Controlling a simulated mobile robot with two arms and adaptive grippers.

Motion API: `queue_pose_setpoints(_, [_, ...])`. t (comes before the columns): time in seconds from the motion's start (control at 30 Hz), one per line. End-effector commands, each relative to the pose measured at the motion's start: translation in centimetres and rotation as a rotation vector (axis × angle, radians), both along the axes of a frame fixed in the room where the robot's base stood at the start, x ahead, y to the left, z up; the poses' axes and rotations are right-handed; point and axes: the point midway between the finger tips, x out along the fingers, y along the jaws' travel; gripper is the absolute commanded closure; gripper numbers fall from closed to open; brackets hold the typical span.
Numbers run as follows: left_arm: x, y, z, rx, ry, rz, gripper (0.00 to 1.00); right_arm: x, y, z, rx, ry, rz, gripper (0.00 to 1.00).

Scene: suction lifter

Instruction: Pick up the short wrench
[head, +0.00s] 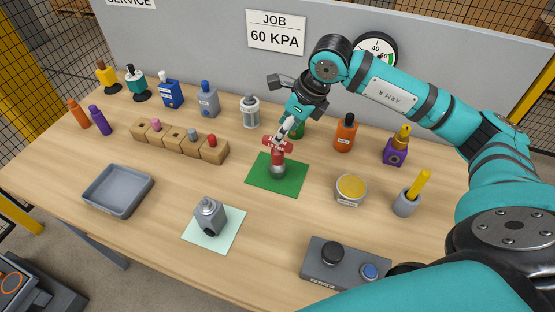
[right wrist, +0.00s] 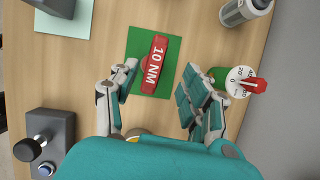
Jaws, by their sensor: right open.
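A red-topped tool marked "10 NM" (head: 277,158), which I take to be the short wrench, stands upright on a green mat (head: 293,184) at the middle of the table. It has a red bar on top and a grey base. In the right wrist view the red bar (right wrist: 155,63) lies between the fingers, over the mat (right wrist: 138,44). My right gripper (head: 282,133) is above the tool, pointing down, and it partly covers the red bar. In the wrist view its fingers (right wrist: 159,72) are spread wide and empty. My left gripper is not in view.

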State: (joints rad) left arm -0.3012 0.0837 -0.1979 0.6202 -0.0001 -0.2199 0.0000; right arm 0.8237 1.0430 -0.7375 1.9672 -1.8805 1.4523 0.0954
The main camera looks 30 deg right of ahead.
Motion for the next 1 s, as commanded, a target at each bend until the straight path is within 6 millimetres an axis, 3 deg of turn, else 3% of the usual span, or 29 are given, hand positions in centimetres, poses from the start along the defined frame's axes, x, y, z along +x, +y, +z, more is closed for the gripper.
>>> queue_pose_setpoints(0.4, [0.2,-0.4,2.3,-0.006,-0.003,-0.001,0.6,0.8,1.5,-4.6,0.002,0.002,0.001,0.53])
queue_pose_setpoints(0.7, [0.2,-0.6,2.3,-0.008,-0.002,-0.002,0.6,0.9,1.5,-5.1,0.001,-0.001,0.0,0.54])
queue_pose_setpoints(1.0, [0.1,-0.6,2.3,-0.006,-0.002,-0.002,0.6,0.9,1.5,-5.1,0.0,0.0,0.0,0.93])
